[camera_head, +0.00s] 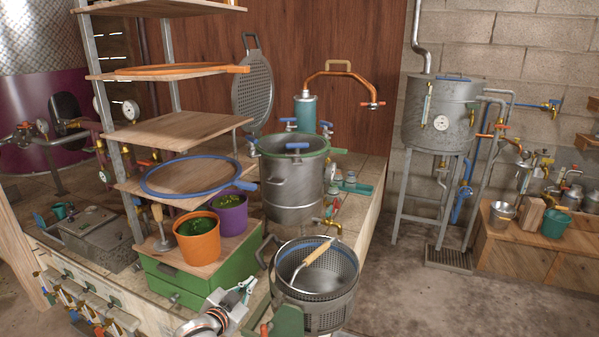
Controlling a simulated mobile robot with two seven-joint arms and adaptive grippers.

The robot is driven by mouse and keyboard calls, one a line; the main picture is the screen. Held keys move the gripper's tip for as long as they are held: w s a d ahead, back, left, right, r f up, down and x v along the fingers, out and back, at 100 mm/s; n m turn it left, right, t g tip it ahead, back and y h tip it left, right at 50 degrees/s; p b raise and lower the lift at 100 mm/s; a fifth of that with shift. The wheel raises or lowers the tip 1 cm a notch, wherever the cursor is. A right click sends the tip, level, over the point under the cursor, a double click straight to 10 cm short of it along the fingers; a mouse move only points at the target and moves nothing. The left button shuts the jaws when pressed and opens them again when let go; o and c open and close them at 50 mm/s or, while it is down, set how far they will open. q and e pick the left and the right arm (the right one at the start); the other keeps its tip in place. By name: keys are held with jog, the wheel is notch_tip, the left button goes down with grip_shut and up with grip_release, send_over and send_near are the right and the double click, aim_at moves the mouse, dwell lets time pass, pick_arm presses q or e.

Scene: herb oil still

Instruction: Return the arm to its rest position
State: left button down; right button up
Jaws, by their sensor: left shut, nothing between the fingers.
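My left gripper (245,288) shows low in the head view, at the bottom just left of centre. It is shut and empty. Its white and grey wrist comes up from the bottom edge. The fingers are in front of the green drawer box (217,272) and left of the perforated metal basket (322,311); I cannot tell whether they touch anything. My right gripper is not in view.
The basket holds a wooden-handled tool (318,254). A large steel pot (291,190) stands behind it. An orange pot (197,240) and a purple pot (230,214) stand on the box. Wooden shelves (178,130) rise above. Open floor (440,300) lies right.

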pick_arm(q)
jog(key=s+a+f+n+g, duration=0.1)
jog(key=s+f, duration=0.4)
jog(key=s, duration=0.7)
jog(key=s+a+f+n+g+y, duration=0.1)
jog(key=s+f, duration=0.5)
jog(key=s, duration=0.6)
jog(key=s+a+f+n+g, duration=0.1)
jog(key=s+f, duration=0.4)
jog(key=s, duration=0.8)
jog(key=shift+a+f+n+g+y, duration=0.3)
jog(key=shift+a+n+g, duration=0.1)
jog(key=shift+g, duration=0.1)
jog(key=shift+s+d, duration=0.1)
